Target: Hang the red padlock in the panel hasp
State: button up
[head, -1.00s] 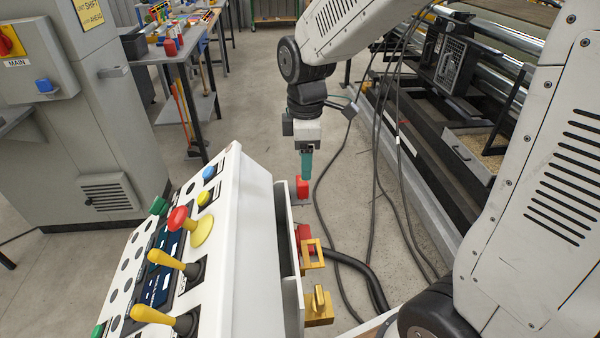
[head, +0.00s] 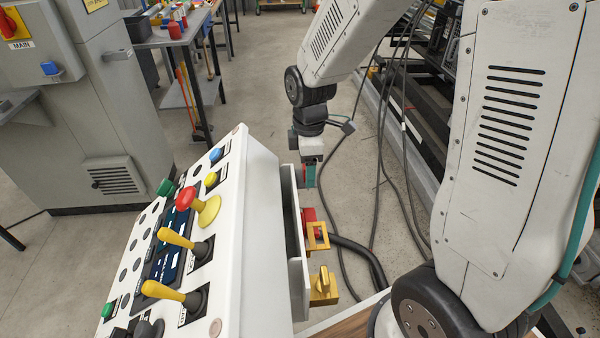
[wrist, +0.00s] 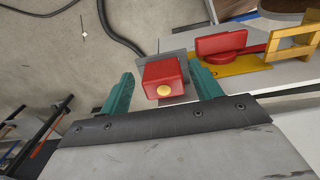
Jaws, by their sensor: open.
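In the wrist view, the red padlock (wrist: 161,72) is a red block with a yellow round spot, in front of a small grey plate (wrist: 178,55). My gripper (wrist: 162,88) is open, its teal fingers on either side of the padlock, with a gap at the left finger. In the head view my gripper (head: 310,176) is beside the panel's right side and mostly hides the padlock. The bracket (wrist: 290,47) and handle (wrist: 225,45) also show in the wrist view.
The white control panel (head: 245,200) carries yellow levers and coloured buttons on its sloped face. A second yellow fitting (head: 323,288) sits below the bracket. A black hose (head: 360,255) and cables run across the floor at right. A grey cabinet (head: 95,110) stands left.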

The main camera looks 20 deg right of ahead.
jog(key=shift+a, duration=0.1)
jog(key=c, duration=1.1)
jog(key=shift+r, duration=0.15)
